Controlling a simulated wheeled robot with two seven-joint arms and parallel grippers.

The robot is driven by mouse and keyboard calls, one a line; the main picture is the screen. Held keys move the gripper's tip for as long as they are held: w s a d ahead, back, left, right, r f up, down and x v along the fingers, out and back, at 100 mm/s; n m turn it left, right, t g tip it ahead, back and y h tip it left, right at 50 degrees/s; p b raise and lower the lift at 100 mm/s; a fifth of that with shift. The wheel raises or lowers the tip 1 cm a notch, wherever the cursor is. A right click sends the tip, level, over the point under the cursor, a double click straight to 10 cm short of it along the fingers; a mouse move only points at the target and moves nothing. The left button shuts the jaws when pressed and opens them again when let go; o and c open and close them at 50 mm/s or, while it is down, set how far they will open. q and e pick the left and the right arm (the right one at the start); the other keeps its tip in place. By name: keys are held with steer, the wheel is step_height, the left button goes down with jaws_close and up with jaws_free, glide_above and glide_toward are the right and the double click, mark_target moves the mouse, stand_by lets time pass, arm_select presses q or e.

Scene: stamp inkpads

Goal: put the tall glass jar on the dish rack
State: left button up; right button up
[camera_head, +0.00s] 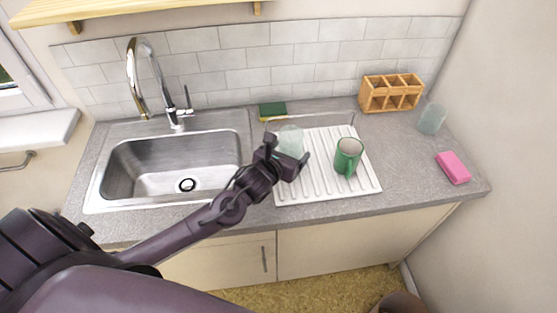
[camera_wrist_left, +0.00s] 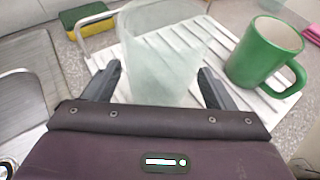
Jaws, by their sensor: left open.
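A clear glass jar (camera_head: 290,137) stands over the left part of the white ribbed dish rack (camera_head: 318,185). In the left wrist view the same jar (camera_wrist_left: 165,45) is upright between the two fingers of my left gripper (camera_wrist_left: 158,82). The fingers are apart, one on each side of the jar, and are not clamped on it. In the head view my left gripper (camera_head: 287,152) partly hides the jar's lower part. Its base looks to be on the rack, but exact contact is hard to see. My right gripper is not in view.
A green mug (camera_head: 348,155) stands on the rack, right of the jar. Another clear glass (camera_head: 432,118), a pink sponge (camera_head: 453,168) and a wooden compartment box (camera_head: 390,93) are on the counter to the right. A green-yellow sponge (camera_head: 272,111) lies behind; a steel sink (camera_head: 170,165) is left.

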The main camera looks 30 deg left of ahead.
arm_select(q)
steer(key=b+v, duration=0.1)
steer(key=v, duration=0.9)
steer(key=shift+s+r+b, duration=0.25)
steer(key=shift+s+b, duration=0.05)
